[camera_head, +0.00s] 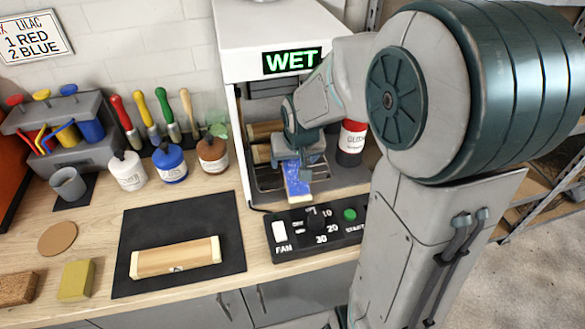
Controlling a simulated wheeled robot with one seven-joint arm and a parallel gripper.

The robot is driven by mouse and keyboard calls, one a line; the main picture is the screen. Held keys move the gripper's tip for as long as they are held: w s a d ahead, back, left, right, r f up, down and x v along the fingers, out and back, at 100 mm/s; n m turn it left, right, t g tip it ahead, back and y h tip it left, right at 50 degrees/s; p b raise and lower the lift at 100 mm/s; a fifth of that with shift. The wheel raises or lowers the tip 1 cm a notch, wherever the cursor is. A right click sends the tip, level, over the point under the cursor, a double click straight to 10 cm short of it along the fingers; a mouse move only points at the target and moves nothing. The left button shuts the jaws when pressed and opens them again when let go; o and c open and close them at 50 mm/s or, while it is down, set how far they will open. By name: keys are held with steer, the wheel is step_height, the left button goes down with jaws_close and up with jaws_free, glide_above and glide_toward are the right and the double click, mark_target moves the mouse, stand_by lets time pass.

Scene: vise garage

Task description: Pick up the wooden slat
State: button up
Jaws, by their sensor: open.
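A pale wooden slat (175,258) lies on the black mat (222,222) at the front of the bench. My gripper (298,172) is at the open front of the white cabinet (229,52). Its jaws are open, close to a blue-faced piece with a pale wooden end (299,190), which looks like a painted slat. My gripper partly hides this piece, and I cannot tell whether they touch. More wooden pieces (262,153) show inside the cabinet, partly hidden. The cabinet's display (292,61) reads WET.
A control panel (318,232) with a knob and a green button sits before the cabinet. White, blue and brown bottles (170,163) stand left of it. A brush holder (65,145), a grey cup (68,184) and a yellow block (76,280) are further left.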

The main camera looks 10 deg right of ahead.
mark_target(294, 168)
steer(key=x, duration=0.4)
steer(key=shift+s+f, duration=0.1)
steer(key=shift+s, duration=0.1)
steer(key=c, duration=1.2)
steer(key=shift+c, duration=0.2)
